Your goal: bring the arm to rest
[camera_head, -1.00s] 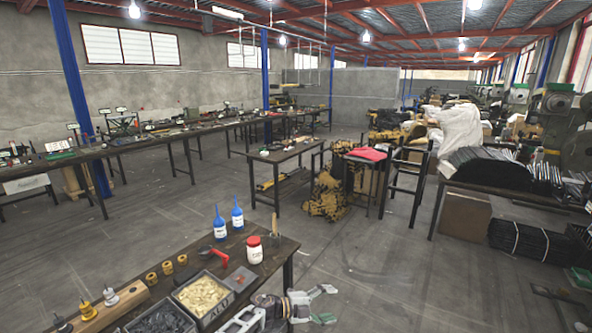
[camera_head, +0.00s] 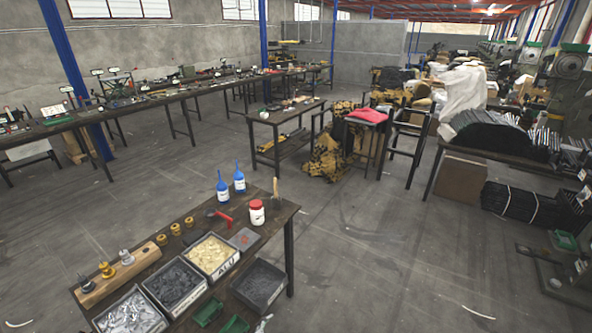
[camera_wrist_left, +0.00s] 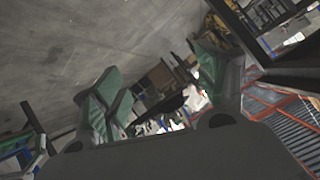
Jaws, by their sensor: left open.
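My left gripper (camera_wrist_left: 158,85) shows in the left wrist view, with its two green-padded fingers apart and nothing between them. The wrist view is strongly tilted, with grey floor at the upper left and red roof beams at the lower right. Neither gripper can be made out for sure in the head view. My right gripper is not seen. The near workbench (camera_head: 277,222) stands at the lower left of the head view.
The bench holds blue bottles (camera_head: 223,191), a red-lidded jar (camera_head: 257,213), a wooden block (camera_head: 118,276) and parts crates (camera_head: 212,256). Green pieces (camera_head: 208,312) lie at its front. A middle table (camera_head: 286,114) stands beyond. Floor right of the bench (camera_head: 370,260) is clear.

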